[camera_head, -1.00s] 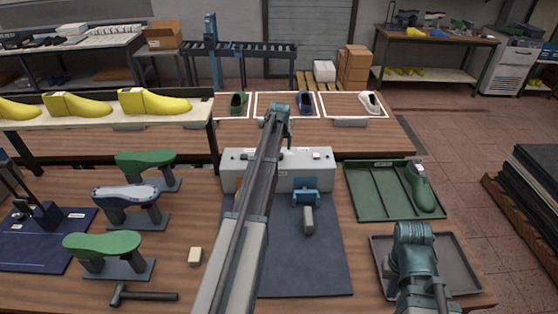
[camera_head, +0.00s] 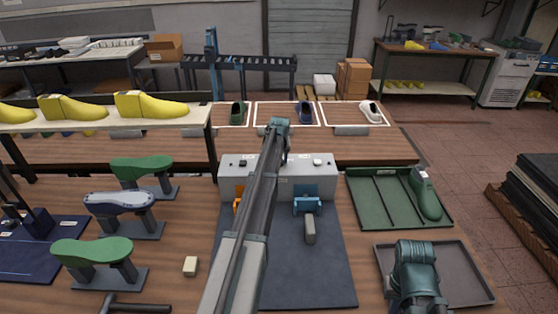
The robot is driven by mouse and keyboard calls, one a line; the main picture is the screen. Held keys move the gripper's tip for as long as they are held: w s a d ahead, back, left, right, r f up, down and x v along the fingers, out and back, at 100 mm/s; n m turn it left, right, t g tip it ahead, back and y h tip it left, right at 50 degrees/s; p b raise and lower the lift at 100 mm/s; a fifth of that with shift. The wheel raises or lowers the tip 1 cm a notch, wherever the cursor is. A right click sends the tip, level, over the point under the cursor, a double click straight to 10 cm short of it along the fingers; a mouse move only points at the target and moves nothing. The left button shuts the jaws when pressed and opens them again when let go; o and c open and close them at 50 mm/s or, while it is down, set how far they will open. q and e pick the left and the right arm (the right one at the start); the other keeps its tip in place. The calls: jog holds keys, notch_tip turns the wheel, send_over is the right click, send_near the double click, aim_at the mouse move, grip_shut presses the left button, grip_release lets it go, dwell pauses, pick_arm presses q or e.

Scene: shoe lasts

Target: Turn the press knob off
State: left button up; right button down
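The press is a pale grey box (camera_head: 300,186) at the back of a dark blue-grey mat on the bench. On its top are a small dark knob or button (camera_head: 243,163) at the left and a small white one (camera_head: 317,162) at the right. Its middle is hidden behind my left arm, which reaches up across the mat. My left gripper (camera_head: 284,156) points down near the box's top behind the arm; its fingers are mostly hidden, and contact cannot be told. Of my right arm, only a teal link shows at the lower right; its gripper is not visible.
A blue clamp with a grey bar (camera_head: 309,228) and an orange part (camera_head: 238,204) are in front of the box. A green tray (camera_head: 378,205) with a green last is to the right. Green and grey-blue lasts on stands (camera_head: 90,251), a hammer and a small block are left.

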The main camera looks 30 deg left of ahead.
pick_arm(q)
grip_shut()
jog(key=shift+n, duration=0.3)
jog(key=n, duration=0.2)
jog(key=n+g+y, duration=0.1)
jog(key=n, duration=0.1)
jog(key=shift+w+d, duration=0.15)
jog(key=shift+w, duration=0.05)
jog(key=n+g, duration=0.1)
jog(key=n, duration=0.1)
jog(key=n+y, duration=0.1)
jog(key=n, duration=0.1)
jog(key=shift+w+g, duration=0.15)
jog(key=shift+g, duration=0.25)
jog(key=n+g, duration=0.1)
jog(key=n, duration=0.4)
jog(key=shift+w+g, duration=0.15)
jog(key=shift+g, duration=0.25)
jog(key=shift+n+g+h, duration=0.3)
jog(key=shift+n+g, duration=0.4)
jog(key=shift+n, duration=1.3)
